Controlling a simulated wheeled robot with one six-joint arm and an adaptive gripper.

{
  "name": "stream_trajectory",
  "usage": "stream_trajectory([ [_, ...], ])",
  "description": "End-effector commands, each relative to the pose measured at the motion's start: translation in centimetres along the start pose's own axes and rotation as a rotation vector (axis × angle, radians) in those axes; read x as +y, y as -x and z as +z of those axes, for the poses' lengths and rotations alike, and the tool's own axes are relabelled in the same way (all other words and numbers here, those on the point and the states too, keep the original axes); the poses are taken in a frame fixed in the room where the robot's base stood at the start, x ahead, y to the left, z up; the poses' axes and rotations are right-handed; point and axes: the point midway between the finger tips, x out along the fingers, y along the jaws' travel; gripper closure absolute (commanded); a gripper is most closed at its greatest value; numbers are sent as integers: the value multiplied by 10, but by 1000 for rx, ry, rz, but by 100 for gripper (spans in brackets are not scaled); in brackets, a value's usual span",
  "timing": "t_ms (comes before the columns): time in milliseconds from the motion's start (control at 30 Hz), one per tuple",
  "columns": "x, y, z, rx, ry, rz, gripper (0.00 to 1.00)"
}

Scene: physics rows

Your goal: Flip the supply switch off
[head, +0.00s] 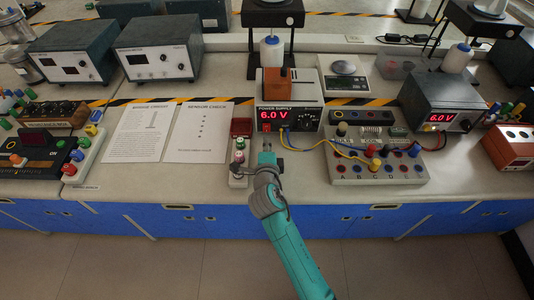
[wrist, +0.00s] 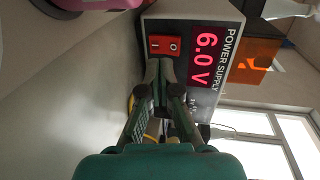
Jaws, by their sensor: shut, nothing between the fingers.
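The power supply (head: 303,90) stands at the middle of the bench. Its red display (wrist: 206,56) is lit and reads 6.0 V. The supply switch is a red rocker (wrist: 165,45) marked I and O, on the front panel beside the display in the wrist view. I cannot tell which side of it is pressed in. My gripper (head: 266,150) is in front of the panel at the switch's end. In the wrist view, its closed fingertips (wrist: 160,66) are empty and appear close to the rocker's edge; I cannot tell whether they touch it.
A grey terminal board (head: 378,172) with yellow and blue leads lies to the right. A small box with coloured knobs (head: 239,165) is just left of my gripper. Paper sheets (head: 150,130) lie further left. A second supply reading 6.0 V (head: 440,105) stands at the right.

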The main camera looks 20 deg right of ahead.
Motion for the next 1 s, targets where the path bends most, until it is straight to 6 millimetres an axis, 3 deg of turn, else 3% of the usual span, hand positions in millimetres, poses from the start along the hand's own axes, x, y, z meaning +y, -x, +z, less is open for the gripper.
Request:
stream_trajectory([
  [100, -6, -18, 0, 2, -2, -1, 100],
  [300, -11, -35, 0, 1, -1, 0, 100],
  [1000, -17, -45, 0, 0, 0, 0, 100],
])
